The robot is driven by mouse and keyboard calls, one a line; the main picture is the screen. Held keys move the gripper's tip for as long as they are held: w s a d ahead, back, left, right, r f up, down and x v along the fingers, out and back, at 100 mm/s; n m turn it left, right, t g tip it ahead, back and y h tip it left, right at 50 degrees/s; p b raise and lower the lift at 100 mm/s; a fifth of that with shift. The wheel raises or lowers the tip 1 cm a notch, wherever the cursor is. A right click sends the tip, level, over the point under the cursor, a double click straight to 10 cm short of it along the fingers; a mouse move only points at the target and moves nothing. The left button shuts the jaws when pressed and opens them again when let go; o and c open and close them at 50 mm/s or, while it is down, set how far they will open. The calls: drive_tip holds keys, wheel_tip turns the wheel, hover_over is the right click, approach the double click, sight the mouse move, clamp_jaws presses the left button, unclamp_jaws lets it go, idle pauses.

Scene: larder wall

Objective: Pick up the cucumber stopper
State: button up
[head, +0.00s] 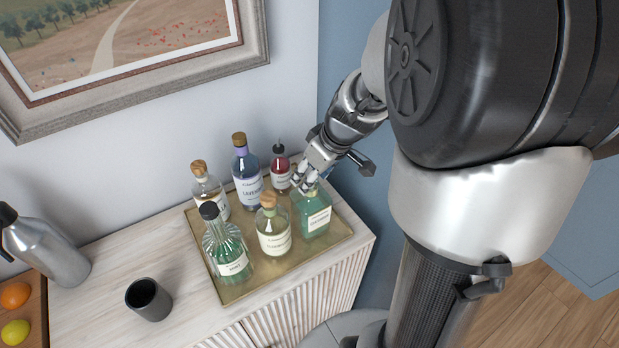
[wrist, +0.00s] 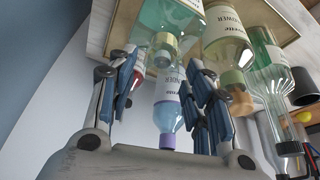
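The cucumber bottle (head: 314,216) is a green, square-shouldered bottle at the right front of the tray. Its stopper is mostly hidden by my fingers in the head view. In the wrist view, which is upside down, the bottle (wrist: 160,14) hangs at the top, with its pale gold stopper (wrist: 165,48) below it. My gripper (head: 304,182) is over the bottle's top, with fingers pointing down. In the wrist view my gripper (wrist: 163,65) is open, one finger on each side of the stopper, with visible gaps. No hold on the stopper shows.
The brass tray (head: 240,290) also holds a lavender bottle (head: 246,180), a red bottle (head: 279,172), an elderflower bottle (head: 273,240), a mint bottle (head: 230,256) and a clear bottle (head: 207,192), close together. A dark cup (head: 149,300) and steel flask (head: 48,252) stand left.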

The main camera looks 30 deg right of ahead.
drive_tip(key=c, duration=0.5)
drive_tip(key=shift+r, duration=0.15)
drive_tip(key=shift+c, duration=0.2)
